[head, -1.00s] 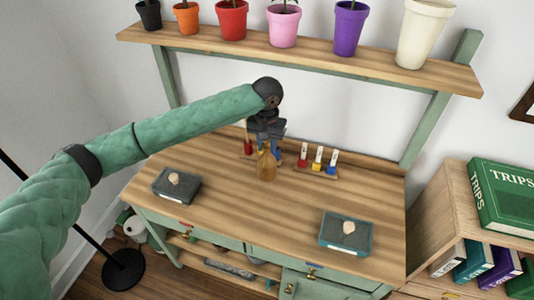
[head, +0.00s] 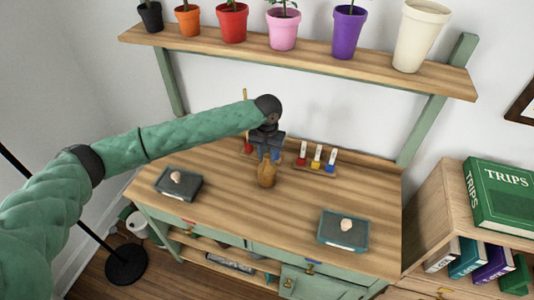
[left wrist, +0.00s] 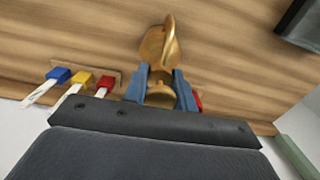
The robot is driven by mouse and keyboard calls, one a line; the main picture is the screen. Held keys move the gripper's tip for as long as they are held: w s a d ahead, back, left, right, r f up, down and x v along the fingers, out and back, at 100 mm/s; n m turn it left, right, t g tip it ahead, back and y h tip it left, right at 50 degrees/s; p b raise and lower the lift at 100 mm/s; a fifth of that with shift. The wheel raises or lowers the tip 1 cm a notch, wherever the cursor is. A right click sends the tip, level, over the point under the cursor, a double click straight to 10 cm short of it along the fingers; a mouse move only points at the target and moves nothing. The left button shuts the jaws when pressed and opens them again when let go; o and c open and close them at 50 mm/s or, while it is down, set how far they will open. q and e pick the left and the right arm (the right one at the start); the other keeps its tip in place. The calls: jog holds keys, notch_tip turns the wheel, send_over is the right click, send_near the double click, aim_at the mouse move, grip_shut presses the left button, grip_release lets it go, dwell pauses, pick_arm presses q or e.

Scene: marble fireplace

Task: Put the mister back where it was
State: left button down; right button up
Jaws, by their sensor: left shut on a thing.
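The mister (head: 266,174) is a small brass-coloured bottle at the middle of the wooden bench top (head: 225,205). My left gripper (head: 268,155) is behind it in the head view, its blue fingers shut on the mister. In the left wrist view the mister (left wrist: 157,47) shows between and beyond the two blue fingers (left wrist: 162,84). The mister looks about upright in the head view. I cannot tell whether its base touches the bench. My right gripper is out of view.
A rack of red, yellow and blue labelled pieces (head: 316,160) stands close to the right of my gripper. Dark trays with pale lumps lie at left (head: 178,184) and right (head: 343,231). A shelf of pots (head: 300,45) hangs above.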

pick_arm(q)
jog(key=c, duration=1.6)
grip_release()
jog(key=shift+f, duration=0.1)
jog(key=o, duration=0.5)
jog(key=shift+c, duration=0.2)
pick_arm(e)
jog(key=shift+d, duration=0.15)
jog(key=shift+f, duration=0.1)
pick_arm(q)
jog(key=shift+r, duration=0.25)
notch_tip(320, 180, up, 6)
jog(key=shift+f+b, duration=0.2)
jog(key=shift+b, duration=0.95)
jog(key=shift+r, duration=0.85)
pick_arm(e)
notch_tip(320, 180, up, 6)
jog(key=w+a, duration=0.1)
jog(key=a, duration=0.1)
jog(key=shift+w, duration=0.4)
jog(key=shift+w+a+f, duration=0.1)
